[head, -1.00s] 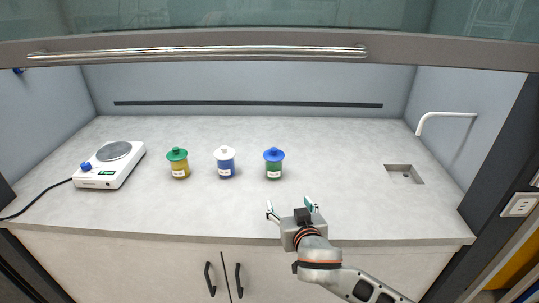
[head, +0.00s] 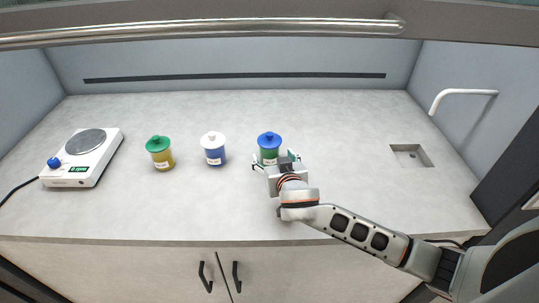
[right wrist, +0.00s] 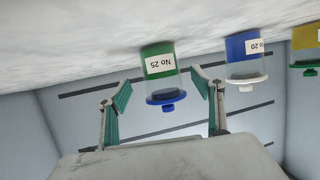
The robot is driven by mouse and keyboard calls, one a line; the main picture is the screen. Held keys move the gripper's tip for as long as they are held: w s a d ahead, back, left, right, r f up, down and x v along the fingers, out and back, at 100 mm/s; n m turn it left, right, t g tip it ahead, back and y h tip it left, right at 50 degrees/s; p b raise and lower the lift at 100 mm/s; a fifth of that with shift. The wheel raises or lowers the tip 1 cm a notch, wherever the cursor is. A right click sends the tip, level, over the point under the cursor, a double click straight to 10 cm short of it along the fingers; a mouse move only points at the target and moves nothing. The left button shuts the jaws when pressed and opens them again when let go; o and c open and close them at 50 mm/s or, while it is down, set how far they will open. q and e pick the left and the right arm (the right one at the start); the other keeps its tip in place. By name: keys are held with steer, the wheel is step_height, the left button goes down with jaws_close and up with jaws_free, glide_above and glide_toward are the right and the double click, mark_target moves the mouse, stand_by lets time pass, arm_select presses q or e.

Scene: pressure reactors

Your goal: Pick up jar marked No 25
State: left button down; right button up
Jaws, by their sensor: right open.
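The jar marked No 25 (head: 269,145) has a green body and a blue lid and stands on the worktop. In the right wrist view it shows upside down, its label reading No 25 (right wrist: 160,72). My right gripper (head: 277,161) is open just in front of this jar. In the right wrist view its two fingers (right wrist: 163,105) stand to either side of the jar's lid end. The gripper hides the jar's lower part in the head view. My left gripper is not in view.
A blue jar with a white lid (head: 214,152), labelled No 20 in the wrist view, stands to the left. Beyond it are a yellow jar with a green lid (head: 161,158) and a white hotplate (head: 84,160). A sink (head: 411,156) and tap lie right. The front worktop is clear.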

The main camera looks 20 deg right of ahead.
mark_target(272, 154)
steer(key=shift+x, duration=1.15)
steer(key=shift+w, duration=0.55)
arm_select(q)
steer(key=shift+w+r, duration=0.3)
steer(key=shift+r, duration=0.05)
arm_select(e)
steer(key=c, duration=1.5)
steer(key=shift+o, duration=0.2)
steer(key=shift+r, duration=0.1)
